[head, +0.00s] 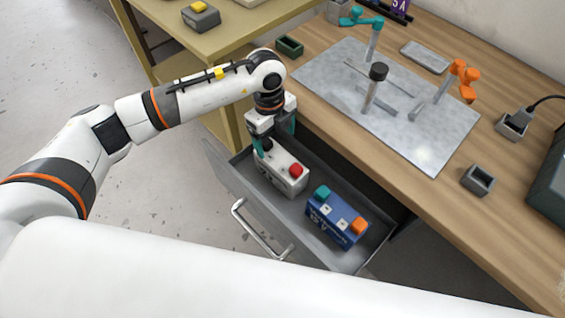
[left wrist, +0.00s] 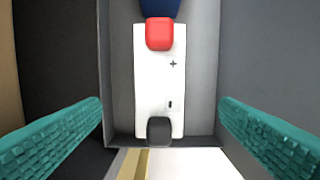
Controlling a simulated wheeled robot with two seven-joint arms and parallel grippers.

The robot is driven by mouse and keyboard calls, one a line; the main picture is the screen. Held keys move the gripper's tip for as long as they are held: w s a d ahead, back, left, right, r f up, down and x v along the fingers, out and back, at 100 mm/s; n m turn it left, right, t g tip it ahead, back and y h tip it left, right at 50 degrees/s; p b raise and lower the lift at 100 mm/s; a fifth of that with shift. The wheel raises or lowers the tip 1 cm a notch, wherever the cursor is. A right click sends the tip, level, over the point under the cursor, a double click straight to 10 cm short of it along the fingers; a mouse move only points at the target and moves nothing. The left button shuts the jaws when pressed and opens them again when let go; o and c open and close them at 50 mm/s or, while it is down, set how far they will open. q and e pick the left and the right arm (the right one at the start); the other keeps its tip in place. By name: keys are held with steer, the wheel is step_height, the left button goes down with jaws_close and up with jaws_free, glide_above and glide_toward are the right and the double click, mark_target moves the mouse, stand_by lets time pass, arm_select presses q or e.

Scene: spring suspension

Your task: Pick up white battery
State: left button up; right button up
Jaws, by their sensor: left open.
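The white battery (head: 282,171) lies in the open drawer (head: 218,166), toward its left end. It has a red terminal cap and a dark one. In the left wrist view the white battery (left wrist: 158,85) runs lengthwise up the middle, red cap far and dark cap near. My left gripper (head: 275,140) is above the dark-cap end of it, with teal fingers. The fingers (left wrist: 160,125) stand wide apart on either side of the battery, and nothing is between them in contact. My right gripper is not in view.
A blue battery (head: 337,217) with teal and orange caps lies beside the white one in the drawer. The drawer walls and handle (head: 258,232) stand close around. The wooden workbench (head: 425,195) holds a grey metal plate (head: 430,140) and small trays.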

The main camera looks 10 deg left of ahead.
mark_target(282, 159)
arm_select(q)
steer(key=f, duration=0.4)
steer(key=shift+s+d+f, duration=0.2)
steer(key=shift+d+f, duration=0.1)
steer(key=shift+f, duration=0.35)
steer(key=shift+s+d+f+p, duration=0.2)
steer(key=shift+f+p, duration=0.1)
steer(key=shift+f, duration=0.3)
steer(key=f, duration=0.3)
steer(key=shift+s+d+f, duration=0.1)
steer(key=shift+d+f, duration=0.2)
steer(key=shift+f, duration=0.25)
steer(key=c, duration=1.9)
steer(key=shift+w+d+r, duration=0.15)
steer(key=shift+w+r, duration=0.05)
jaws_close()
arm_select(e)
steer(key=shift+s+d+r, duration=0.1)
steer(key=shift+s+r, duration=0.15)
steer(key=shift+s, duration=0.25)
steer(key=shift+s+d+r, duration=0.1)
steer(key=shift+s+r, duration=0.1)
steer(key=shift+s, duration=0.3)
